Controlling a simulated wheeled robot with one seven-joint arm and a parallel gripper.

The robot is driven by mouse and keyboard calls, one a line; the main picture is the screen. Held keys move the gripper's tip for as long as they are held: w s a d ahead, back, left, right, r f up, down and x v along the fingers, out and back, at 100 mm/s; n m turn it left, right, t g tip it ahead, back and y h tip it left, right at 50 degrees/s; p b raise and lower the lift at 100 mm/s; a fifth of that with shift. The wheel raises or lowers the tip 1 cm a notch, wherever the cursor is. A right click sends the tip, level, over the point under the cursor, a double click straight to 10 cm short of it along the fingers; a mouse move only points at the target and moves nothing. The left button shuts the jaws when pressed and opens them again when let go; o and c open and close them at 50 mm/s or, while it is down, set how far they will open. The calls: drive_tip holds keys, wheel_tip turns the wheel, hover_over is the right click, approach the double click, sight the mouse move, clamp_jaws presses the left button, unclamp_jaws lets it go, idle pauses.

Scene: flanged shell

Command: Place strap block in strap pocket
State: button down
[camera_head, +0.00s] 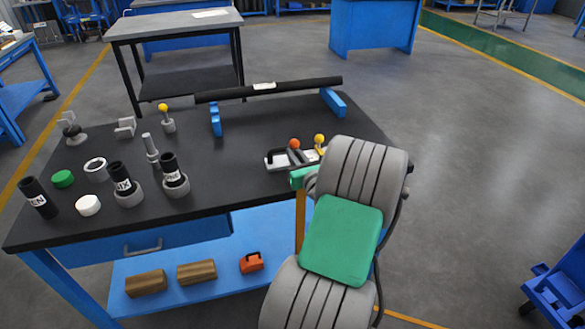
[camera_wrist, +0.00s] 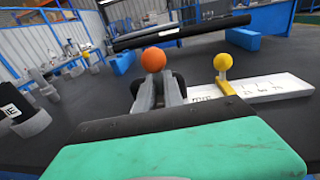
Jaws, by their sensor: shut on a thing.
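My gripper (camera_wrist: 158,92) is shut on a piece topped by an orange ball (camera_wrist: 153,60). This piece appears to be the strap block, but its body is mostly hidden by the fingers. In the head view my gripper (camera_head: 300,158) is low over the table's right part, the orange ball (camera_head: 294,144) between the fingers. A white marked plate (camera_wrist: 275,88) lies beside it on the right, with a yellow ball (camera_wrist: 223,62) on a stem on it. No strap pocket can be told apart; I cannot tell whether the held piece touches anything below.
A long black tube (camera_head: 268,90) lies across blue supports (camera_head: 333,102) at the table's back. Labelled black cylinders (camera_head: 173,170), a green cap (camera_head: 63,179) and a white ring (camera_head: 95,164) stand at left. The dark tabletop (camera_head: 235,150) is clear at the middle.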

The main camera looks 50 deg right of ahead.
drive_tip(key=shift+w+a+f+b, duration=0.1)
drive_tip(key=shift+a+f+b, duration=0.1)
drive_tip(key=shift+f, duration=0.55)
drive_tip(key=shift+s+a+f+b, duration=0.1)
drive_tip(key=shift+f+b, duration=0.1)
drive_tip(key=shift+f, duration=0.5)
drive_tip(key=shift+w+a+f+b, duration=0.1)
drive_tip(key=shift+a+f+b, duration=0.1)
drive_tip(key=shift+f, duration=0.55)
drive_tip(key=c, duration=1.5)
unclamp_jaws()
drive_tip(key=shift+o, duration=0.2)
drive_tip(key=shift+r, duration=0.1)
